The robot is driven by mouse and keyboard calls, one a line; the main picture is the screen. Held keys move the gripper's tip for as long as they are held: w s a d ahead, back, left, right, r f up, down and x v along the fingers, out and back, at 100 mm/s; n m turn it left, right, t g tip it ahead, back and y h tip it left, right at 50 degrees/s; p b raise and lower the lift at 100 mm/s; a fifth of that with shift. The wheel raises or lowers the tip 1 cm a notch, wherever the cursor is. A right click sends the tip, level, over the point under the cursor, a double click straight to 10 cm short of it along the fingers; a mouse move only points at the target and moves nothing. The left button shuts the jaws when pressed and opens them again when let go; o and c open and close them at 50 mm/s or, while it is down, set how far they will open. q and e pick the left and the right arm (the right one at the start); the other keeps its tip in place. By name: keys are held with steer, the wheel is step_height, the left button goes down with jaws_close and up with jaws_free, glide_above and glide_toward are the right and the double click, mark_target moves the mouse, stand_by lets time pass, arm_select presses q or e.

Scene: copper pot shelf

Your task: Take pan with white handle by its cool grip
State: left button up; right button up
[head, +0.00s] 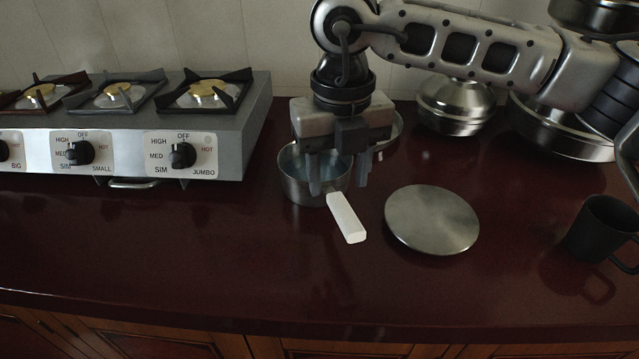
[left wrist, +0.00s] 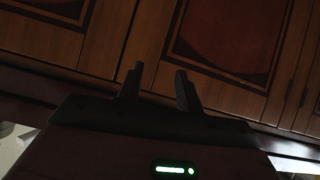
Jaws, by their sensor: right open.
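A small steel pan (head: 300,184) stands on the dark red counter, right of the stove. Its white handle (head: 346,218) points toward the front of the counter, slightly to the right. My right gripper (head: 338,186) is open and points down over the pan's right side, near where the handle meets the pan. The gripper hides part of the pan's rim and inside. I cannot tell whether the fingers touch the pan. My left gripper (left wrist: 159,88) is open and empty in the left wrist view, in front of wooden cabinet doors. It is not in the head view.
A gas stove (head: 225,120) stands at the left. A round metal lid (head: 432,219) lies right of the handle. A dark mug (head: 597,228) stands at the far right. Steel pots (head: 455,105) stand at the back right. The counter's front is clear.

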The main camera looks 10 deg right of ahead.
mark_target(343, 208)
step_height(343, 208, down, 3)
steer(key=shift+f, duration=0.1)
steer(key=shift+s+d+f+p, duration=0.1)
steer(key=shift+d+f+p, duration=0.1)
steer(key=shift+f, duration=0.7)
steer(key=shift+s+d+f+p, duration=0.1)
steer(key=shift+f+p, duration=0.05)
steer(key=shift+f, duration=0.7)
steer(key=shift+s+d+f+p, duration=0.1)
steer(key=shift+f+p, duration=0.1)
steer(key=shift+f, duration=0.7)
jaws_close()
steer(key=shift+w+r, duration=0.1)
steer(key=shift+r, duration=0.1)
